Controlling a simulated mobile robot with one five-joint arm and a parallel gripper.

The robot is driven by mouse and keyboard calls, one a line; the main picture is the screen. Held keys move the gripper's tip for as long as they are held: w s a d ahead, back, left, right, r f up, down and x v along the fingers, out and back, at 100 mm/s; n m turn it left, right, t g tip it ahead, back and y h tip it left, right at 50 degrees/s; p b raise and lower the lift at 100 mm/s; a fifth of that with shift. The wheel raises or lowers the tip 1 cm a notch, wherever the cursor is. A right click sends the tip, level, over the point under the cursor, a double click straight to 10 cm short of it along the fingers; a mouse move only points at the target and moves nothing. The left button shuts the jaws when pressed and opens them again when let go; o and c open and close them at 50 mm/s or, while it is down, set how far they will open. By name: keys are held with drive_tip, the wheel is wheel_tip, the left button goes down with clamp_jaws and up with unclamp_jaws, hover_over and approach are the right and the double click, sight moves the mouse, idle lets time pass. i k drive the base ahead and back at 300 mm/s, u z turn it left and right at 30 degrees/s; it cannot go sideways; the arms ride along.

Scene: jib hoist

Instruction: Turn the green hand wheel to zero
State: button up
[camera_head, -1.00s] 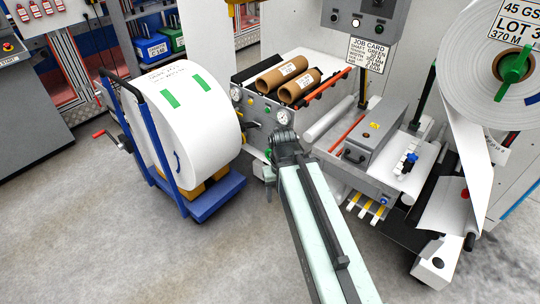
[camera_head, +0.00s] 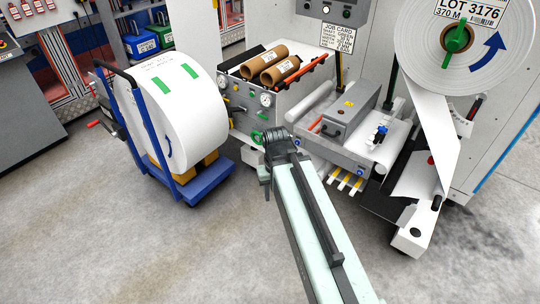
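A small green wheel-like part (camera_head: 257,137) shows low on the front of the grey machine cabinet, just left of the end of my arm. It looks like the hand wheel, but its markings are too small to read. My gripper (camera_head: 272,150) is at the dark end of my pale green arm, in front of the cabinet and close to the wheel in the picture. I cannot tell whether they touch. The fingers are too small and dark to make out. A larger green handle (camera_head: 457,39) sits at the core of the paper roll at the upper right.
Two round gauges (camera_head: 266,99) sit on the cabinet above the green wheel. A blue cart (camera_head: 205,185) with a large white roll (camera_head: 190,110) stands to the left. A grey box (camera_head: 345,118) and white web rollers lie to the right. The front floor is clear.

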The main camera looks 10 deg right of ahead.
sight(258, 136)
drive_tip(key=u, duration=0.6)
drive_tip(key=i, duration=1.3)
drive_tip(key=u, duration=0.25)
